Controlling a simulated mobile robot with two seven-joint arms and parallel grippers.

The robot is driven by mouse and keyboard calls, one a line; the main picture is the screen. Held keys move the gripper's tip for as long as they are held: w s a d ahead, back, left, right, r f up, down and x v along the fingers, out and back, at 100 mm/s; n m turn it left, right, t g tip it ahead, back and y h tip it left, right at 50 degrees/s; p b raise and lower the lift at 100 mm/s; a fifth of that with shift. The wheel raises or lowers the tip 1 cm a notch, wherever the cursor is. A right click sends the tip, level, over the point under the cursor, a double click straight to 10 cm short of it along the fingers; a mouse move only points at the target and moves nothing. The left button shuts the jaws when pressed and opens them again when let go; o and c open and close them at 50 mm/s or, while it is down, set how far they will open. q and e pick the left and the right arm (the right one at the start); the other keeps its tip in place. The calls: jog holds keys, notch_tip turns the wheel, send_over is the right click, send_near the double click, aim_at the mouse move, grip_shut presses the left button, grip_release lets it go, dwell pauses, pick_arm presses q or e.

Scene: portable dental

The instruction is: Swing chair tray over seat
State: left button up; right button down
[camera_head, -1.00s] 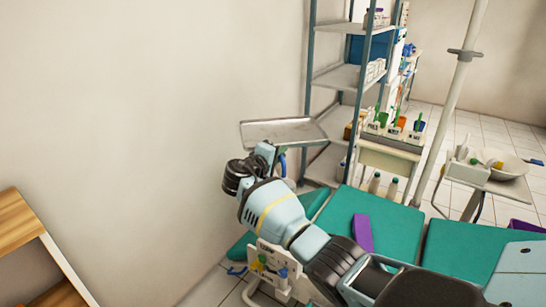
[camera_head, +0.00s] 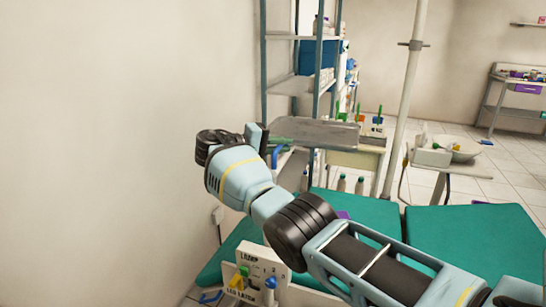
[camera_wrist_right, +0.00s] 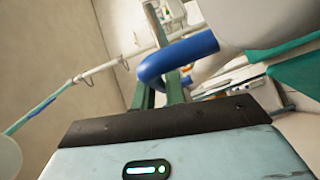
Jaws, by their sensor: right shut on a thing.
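The grey metal chair tray (camera_head: 325,133) is level in the head view, beyond the teal chair seat (camera_head: 375,214) and in front of the shelf rack. My right gripper (camera_head: 268,147) is at the tray's left end. It is shut on the blue tray handle (camera_head: 277,158), which also shows as a bent blue tube between the fingers in the right wrist view (camera_wrist_right: 178,56). My right arm crosses in front of the chair and hides part of it. The tray's support arm cannot be made out in the head view. My left gripper is not in view.
A shelf rack (camera_head: 288,37) stands behind the tray. A pale upright pole (camera_head: 408,100) and a white basin (camera_head: 462,149) are to the right. A control panel (camera_head: 255,273) is below my right arm. The wall is close on the left.

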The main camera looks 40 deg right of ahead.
jog(key=shift+s+d+m+g+b, duration=0.15)
jog(key=shift+s+m+g+b, duration=0.25)
jog(key=shift+g+b, duration=0.2)
jog(key=c, duration=1.5)
grip_release()
jog(key=shift+s+d, duration=0.1)
jog(key=shift+o, duration=0.2)
